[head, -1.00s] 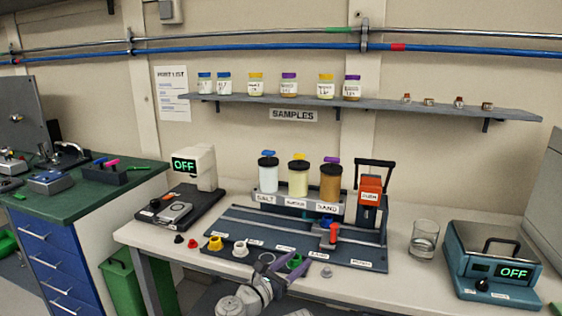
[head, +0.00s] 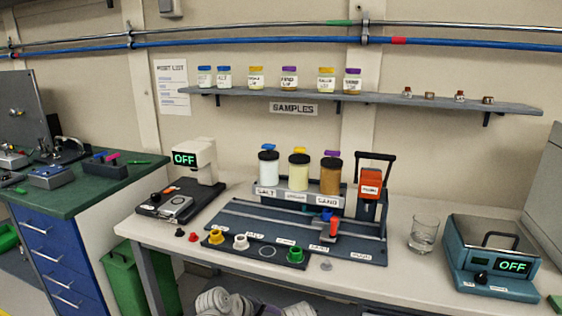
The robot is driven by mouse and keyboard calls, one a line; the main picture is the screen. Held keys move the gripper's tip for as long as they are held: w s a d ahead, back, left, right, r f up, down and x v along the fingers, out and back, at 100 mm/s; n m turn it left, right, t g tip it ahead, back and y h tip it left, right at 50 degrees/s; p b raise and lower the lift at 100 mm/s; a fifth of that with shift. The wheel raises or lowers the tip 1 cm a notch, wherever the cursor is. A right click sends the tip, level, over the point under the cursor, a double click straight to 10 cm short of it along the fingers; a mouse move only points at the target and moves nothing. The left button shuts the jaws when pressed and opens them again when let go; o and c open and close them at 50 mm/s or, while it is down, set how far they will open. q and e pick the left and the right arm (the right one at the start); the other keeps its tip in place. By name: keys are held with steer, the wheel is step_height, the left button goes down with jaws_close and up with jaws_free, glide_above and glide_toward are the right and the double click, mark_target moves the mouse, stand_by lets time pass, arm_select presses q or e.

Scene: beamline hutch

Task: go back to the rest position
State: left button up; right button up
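Neither of my grippers shows in the head view. Only rounded white and grey links of my own arm show at the bottom edge, in front of the bench's front edge. The white bench (head: 420,290) stands ahead with a dark sample station (head: 225,217) on it. A dark strip (head: 222,246) at its front carries a yellow piece (head: 216,237), a white piece (head: 240,242) and a green piece (head: 295,254), with an empty ring mark between the white and green ones.
Three lidded jars (head: 299,172) stand in a rack at the station's back. A glass beaker (head: 423,234) and a teal device (head: 492,260) reading OFF are at right. Another OFF device (head: 193,160) is at left. A shelf (head: 380,98) hangs above. A green-topped cabinet (head: 60,203) stands left.

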arm_select(q)
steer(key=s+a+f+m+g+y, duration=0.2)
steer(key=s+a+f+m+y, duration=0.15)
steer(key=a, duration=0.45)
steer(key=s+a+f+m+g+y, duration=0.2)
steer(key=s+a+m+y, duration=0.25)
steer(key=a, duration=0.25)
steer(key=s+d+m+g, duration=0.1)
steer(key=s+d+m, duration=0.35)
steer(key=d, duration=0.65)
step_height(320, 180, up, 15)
steer(key=p, duration=1.5)
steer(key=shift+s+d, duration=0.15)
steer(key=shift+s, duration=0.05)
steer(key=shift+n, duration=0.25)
